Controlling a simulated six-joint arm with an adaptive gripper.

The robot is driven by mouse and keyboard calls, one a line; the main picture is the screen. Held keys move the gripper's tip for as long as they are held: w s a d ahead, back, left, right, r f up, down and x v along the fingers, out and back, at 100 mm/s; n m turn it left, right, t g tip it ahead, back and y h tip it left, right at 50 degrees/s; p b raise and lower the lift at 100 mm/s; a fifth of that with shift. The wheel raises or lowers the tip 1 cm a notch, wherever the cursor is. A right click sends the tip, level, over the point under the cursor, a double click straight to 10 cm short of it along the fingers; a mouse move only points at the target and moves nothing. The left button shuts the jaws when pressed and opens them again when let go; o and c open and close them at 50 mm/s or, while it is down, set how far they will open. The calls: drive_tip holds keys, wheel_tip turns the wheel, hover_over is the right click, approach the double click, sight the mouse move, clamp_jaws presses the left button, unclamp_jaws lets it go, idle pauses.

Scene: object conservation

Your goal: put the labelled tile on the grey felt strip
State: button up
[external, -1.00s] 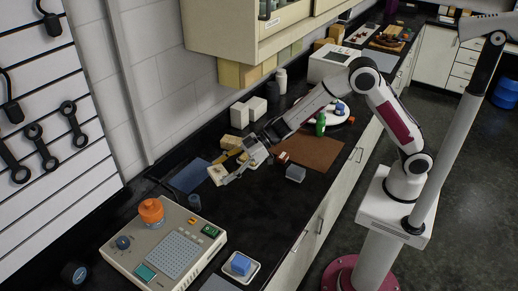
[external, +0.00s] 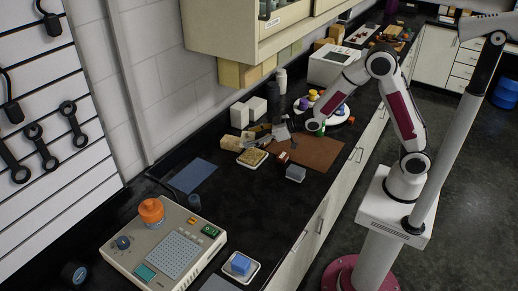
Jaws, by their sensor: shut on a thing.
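My gripper (external: 281,132) is over the back part of the black bench, beside the round white plate. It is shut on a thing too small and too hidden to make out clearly. A pale block (external: 262,130) shows right by the fingertips; I cannot tell whether it is the held thing, and no label can be read. A plain grey strip (external: 218,285) lies flat at the bottom edge, partly cut off. A blue-grey mat (external: 193,175) lies bare further back. I cannot tell surely which is the felt strip.
A white tray (external: 266,154) with a tan pad stands in front of my gripper. A brown mat (external: 318,153), a grey-blue box (external: 295,173) and white blocks (external: 239,115) are near. A beige instrument (external: 165,254) and a dish with a blue block (external: 241,264) stand in front.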

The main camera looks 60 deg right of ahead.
sight(248, 138)
drive_tip(key=s+d+r+m+h, duration=0.1)
drive_tip(key=d+m+h, duration=0.1)
drive_tip(key=d, duration=0.6)
drive_tip(key=s+d+r+m+t+h, duration=0.1)
drive_tip(key=d+m+h, duration=0.1)
drive_tip(key=d, duration=0.6)
drive_tip(key=shift+s+d+r+h, duration=0.3)
drive_tip(key=shift+d+r+h, duration=0.05)
drive_tip(key=shift+r+h, duration=0.05)
